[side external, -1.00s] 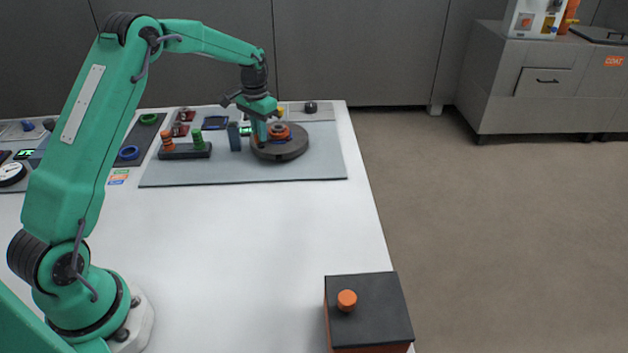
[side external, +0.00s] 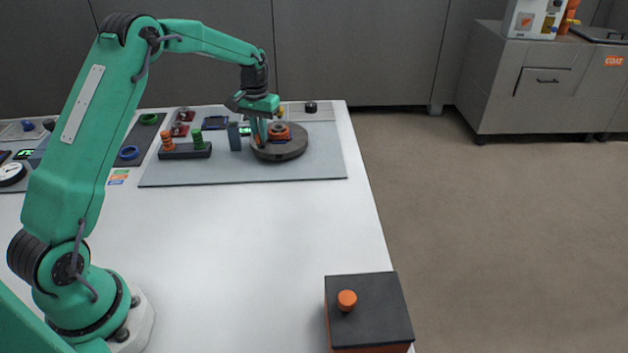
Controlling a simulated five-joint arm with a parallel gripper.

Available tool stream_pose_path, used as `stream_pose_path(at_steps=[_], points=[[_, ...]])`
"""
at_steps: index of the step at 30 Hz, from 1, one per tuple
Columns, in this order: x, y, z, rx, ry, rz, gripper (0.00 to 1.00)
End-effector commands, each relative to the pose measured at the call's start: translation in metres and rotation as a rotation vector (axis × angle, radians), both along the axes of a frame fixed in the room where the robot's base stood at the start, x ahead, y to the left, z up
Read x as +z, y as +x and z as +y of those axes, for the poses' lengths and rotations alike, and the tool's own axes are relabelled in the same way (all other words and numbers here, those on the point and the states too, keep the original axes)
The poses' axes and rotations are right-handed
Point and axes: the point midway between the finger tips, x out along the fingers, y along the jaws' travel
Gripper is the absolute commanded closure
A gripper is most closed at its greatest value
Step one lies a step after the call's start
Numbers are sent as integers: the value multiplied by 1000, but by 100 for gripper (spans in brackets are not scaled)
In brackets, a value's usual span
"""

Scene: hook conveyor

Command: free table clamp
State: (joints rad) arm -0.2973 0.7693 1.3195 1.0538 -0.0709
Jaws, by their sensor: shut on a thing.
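A round dark turntable (side external: 285,151) stands on the grey mat at the far end of the white table. An orange ring-shaped part (side external: 279,131) sits on top of it. My gripper (side external: 262,138) points down at the left side of the turntable, beside the orange part. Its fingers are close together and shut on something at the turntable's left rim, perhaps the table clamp. The thing between the fingers is mostly hidden and too small to make out.
Left of the turntable stand a blue-grey block (side external: 234,136) and a dark rack (side external: 185,151) with an orange peg and a green peg. A dark box (side external: 369,308) with an orange knob is at the front right. The middle of the white table (side external: 250,240) is clear.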

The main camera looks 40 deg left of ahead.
Motion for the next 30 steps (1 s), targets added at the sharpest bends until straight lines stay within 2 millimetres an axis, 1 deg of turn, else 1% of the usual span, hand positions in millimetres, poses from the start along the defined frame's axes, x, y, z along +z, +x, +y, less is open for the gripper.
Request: stream_pose_path(at_steps=[30], points=[[2, 1, 0, 957, 0, -4, 100]])
